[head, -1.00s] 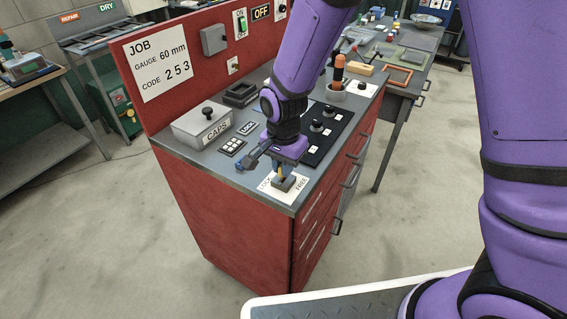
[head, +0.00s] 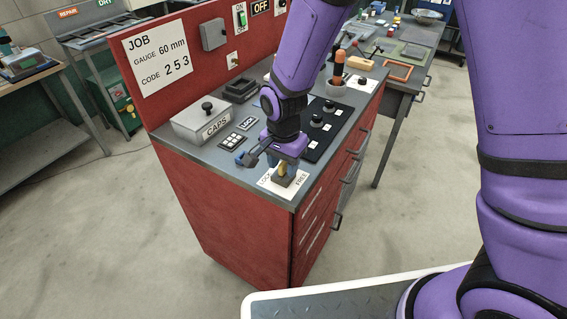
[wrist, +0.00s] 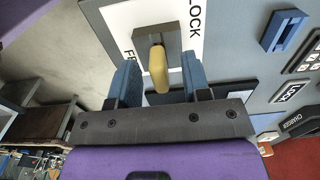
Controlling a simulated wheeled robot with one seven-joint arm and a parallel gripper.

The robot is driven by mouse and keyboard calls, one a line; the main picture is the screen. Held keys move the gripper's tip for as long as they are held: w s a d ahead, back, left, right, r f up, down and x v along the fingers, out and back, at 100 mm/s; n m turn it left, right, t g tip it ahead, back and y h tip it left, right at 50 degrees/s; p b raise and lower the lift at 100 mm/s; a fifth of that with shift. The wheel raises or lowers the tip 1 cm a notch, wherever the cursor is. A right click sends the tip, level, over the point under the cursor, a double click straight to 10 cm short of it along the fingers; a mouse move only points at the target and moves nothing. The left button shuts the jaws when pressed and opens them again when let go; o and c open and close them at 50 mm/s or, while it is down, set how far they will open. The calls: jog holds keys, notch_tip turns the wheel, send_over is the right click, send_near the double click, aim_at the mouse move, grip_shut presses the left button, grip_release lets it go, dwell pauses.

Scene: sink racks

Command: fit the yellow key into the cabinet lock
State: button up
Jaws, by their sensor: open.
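The yellow key (wrist: 157,68) stands in the dark grey lock block (wrist: 170,40), its lower end hidden in the block. The block sits on a white card marked LOCK and FREE (wrist: 120,15) at the cabinet's near corner. In the head view the key (head: 282,169) rises from the block (head: 285,181), just below my gripper (head: 272,163). In the wrist view the blue fingers of my gripper (wrist: 158,72) are open, one on each side of the key, with gaps between.
A blue holder (wrist: 285,30) stands on the cabinet top near a keypad. The CAPS box (head: 202,122) and a black panel with knobs (head: 318,130) are also on top. A red back panel (head: 140,100) rises behind. The floor in front is clear.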

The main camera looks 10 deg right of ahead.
aim_at(283, 162)
notch_tip(283, 162, up, 10)
jog(key=shift+r, duration=0.25)
dwell(0.3)
jog(key=s+d+r+n+t+y, duration=0.1)
jog(key=s+d+r+n+t, duration=0.3)
jog(key=d+r, duration=1)
jog(key=s+d+r+n, duration=0.1)
jog(key=s+d+r, duration=0.2)
jog(key=s+d, duration=0.2)
jog(key=s+d+r+n+t+h, duration=0.1)
jog(key=s+d+r+n, duration=0.1)
jog(key=s+d, duration=0.3)
jog(key=s+r, duration=0.1)
jog(key=s, duration=0.3)
jog(key=shift+s+d+n, duration=0.3)
jog(key=shift+r, duration=0.1)
